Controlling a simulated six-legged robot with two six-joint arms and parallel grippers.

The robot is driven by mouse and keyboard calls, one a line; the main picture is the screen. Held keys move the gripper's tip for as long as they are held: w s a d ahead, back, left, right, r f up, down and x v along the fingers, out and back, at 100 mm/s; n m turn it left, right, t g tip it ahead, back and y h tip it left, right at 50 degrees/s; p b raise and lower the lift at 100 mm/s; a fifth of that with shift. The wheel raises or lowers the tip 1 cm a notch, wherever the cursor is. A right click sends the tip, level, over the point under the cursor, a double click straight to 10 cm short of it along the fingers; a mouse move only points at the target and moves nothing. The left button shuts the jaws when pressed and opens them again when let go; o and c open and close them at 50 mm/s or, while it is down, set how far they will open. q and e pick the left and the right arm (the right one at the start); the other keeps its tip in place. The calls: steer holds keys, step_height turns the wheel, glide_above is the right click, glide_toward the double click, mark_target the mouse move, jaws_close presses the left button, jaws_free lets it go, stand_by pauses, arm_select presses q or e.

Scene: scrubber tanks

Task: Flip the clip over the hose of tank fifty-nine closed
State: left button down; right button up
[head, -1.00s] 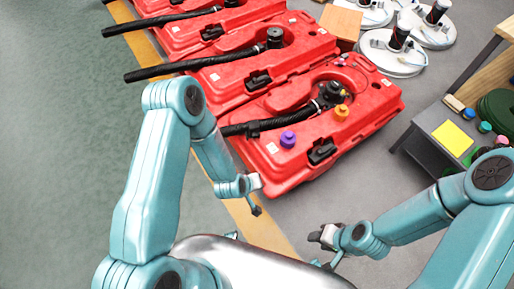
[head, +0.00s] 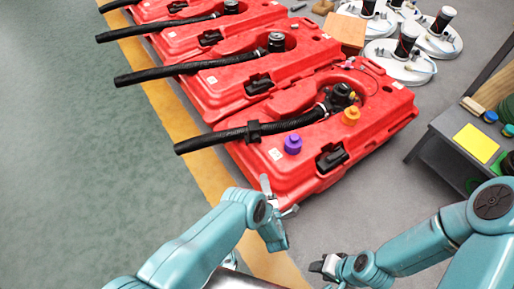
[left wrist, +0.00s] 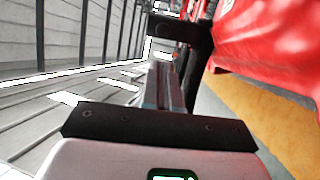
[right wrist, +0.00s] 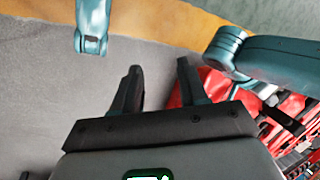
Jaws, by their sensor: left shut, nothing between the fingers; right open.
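The nearest red tank (head: 300,165) has a black ribbed hose (head: 213,142) that runs left over its edge. A small black clip (head: 254,131) sits at the hose near that edge; I cannot tell how far its flap is turned. No tank number is readable. My left gripper (head: 272,195) is shut and empty, just in front of the tank's near left corner, below the clip in the picture and apart from it. In the left wrist view the red tank (left wrist: 265,45) is at right. My right gripper (head: 322,267) is open and empty, low in front; its fingers show in the right wrist view (right wrist: 158,78).
A purple cap (head: 293,144) and an orange cap (head: 351,115) stand on the nearest tank. Similar red tanks (head: 232,80) with hoses line up behind. A grey bench (head: 450,125) stands at right, white round units (head: 400,65) behind. The floor left is clear.

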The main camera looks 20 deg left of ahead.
mark_target(256, 139)
arm_select(q)
steer(key=b+x, duration=1)
steer(key=x, duration=0.3)
steer(key=shift+w+a+r, duration=0.1)
steer(key=shift+w, duration=0.3)
arm_select(e)
step_height(256, 139, down, 10)
steer(key=w+d, duration=0.1)
steer(key=shift+w+d+f+m+t, duration=0.15)
steer(key=shift+w+f+m+t, duration=0.05)
steer(key=shift+m+t, duration=0.1)
arm_select(q)
steer(key=shift+r, duration=0.1)
